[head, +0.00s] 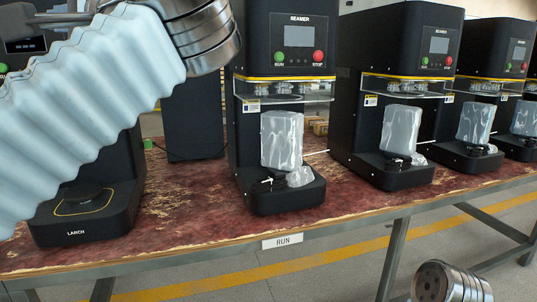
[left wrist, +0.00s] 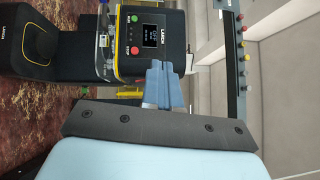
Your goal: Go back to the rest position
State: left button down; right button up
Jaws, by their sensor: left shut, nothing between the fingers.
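My left arm, in a pale blue sleeve, reaches across the upper left of the head view in front of the leftmost machine. In the left wrist view my left gripper (left wrist: 161,72) shows its blue-grey fingers together, with nothing between them. The fingers appear in front of the lower edge of a black machine (left wrist: 155,20) with a screen and red and green buttons; I cannot tell how far apart they are. My right gripper is not in view; only a metal joint of mine shows at the lower right of the head view.
The LARCH machine (head: 100,222) is partly hidden by my arm. A row of seamers (head: 296,22) stands on the worn red bench (head: 190,222), with clear wrapped canisters (head: 282,138) on their bases. A RUN label (head: 282,241) marks the front edge.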

pick_arm(q)
jog(key=w+d+f+m+t+h, duration=0.2)
jog(key=w+d+f+m+h, duration=0.3)
jog(key=w+f, duration=0.5)
jog(key=w+d+f+m+t+h, duration=0.2)
jog(key=w+d+f+m, duration=0.3)
jog(key=w+f, duration=0.55)
jog(key=w+d+f+g+h, duration=0.1)
jog(key=f+h, duration=0.1)
jog(key=f, duration=0.7)
jog(key=w+d+f+g+h, duration=0.1)
jog(key=d+f+g+h, duration=0.1)
jog(key=f, duration=0.8)
jog(key=w+d+f+m+g+h, duration=0.1)
jog(key=d+f+h, duration=0.1)
jog(key=f, duration=0.7)
jog(key=shift+f+g, duration=0.3)
jog(key=shift+g, duration=0.1)
jog(key=s+d+f+n+g+h, duration=0.1)
jog(key=s+f+n+g+h, duration=0.35)
jog(key=f, duration=0.95)
jog(key=s+d+f+n+g+h, duration=0.1)
jog(key=s+f+g, duration=0.1)
jog(key=s+f, duration=0.85)
jog(key=s+a+f+n+g+h, duration=0.1)
jog(key=s+a+f+n+h, duration=0.1)
jog(key=s+f+n, duration=1.2)
jog(key=shift+s+a+f, duration=0.7)
jog(key=shift+f, duration=0.1)
